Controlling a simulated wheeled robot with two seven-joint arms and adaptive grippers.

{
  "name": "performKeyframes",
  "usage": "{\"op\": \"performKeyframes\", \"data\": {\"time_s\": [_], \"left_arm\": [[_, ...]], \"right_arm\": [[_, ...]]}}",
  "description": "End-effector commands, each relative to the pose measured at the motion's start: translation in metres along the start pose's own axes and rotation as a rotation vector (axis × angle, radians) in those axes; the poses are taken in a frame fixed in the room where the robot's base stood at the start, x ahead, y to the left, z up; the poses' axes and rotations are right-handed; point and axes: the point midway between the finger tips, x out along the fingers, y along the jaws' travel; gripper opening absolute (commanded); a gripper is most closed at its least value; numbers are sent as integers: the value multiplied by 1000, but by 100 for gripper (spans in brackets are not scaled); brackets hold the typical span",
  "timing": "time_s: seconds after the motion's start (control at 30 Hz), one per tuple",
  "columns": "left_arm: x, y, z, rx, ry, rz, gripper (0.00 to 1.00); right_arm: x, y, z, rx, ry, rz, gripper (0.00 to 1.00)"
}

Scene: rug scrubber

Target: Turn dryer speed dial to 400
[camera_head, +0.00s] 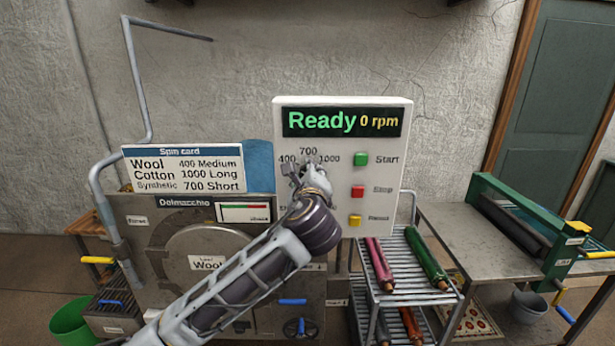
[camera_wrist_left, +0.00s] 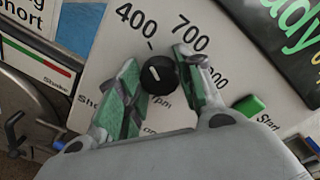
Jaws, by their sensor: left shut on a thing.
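The speed dial (camera_wrist_left: 159,74) is a round black knob with a white pointer line, on the white control panel (camera_head: 385,135). The 400, 700 and 1000 marks sit around it. In the left wrist view the pointer line tilts to the upper left, roughly toward the 400 side; its exact alignment with the tick is hard to tell. My left gripper (camera_wrist_left: 158,62) is shut on the dial, a green-padded finger on each side. In the head view my left gripper (camera_head: 309,172) covers most of the dial. My right gripper is not in view.
The display (camera_head: 342,122) reads Ready, 0 rpm. Green Start (camera_head: 361,159), red (camera_head: 358,191) and yellow (camera_head: 355,221) buttons lie right of the dial. A spin card (camera_head: 183,168) lists Wool 400 Medium. A rack (camera_head: 412,297) with rolled rugs stands at the right.

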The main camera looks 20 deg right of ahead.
Motion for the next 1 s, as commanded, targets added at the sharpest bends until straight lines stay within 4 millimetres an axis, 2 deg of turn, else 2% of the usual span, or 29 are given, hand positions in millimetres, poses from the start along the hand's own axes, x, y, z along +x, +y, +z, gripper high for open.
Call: {"op": "performKeyframes", "data": {"time_s": [0.33, 0.37, 0.53, 1.0], "left_arm": [[0, 1, 0, -4, -1, 2, 12], [0, 1, 0, -4, -1, 2, 37], [0, 0, 0, -3, -1, 1, 58], [-3, 0, 0, -3, 0, 0, 58]], "right_arm": [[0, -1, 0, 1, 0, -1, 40], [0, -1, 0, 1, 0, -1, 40], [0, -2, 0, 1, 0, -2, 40], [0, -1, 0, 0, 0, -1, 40]]}}
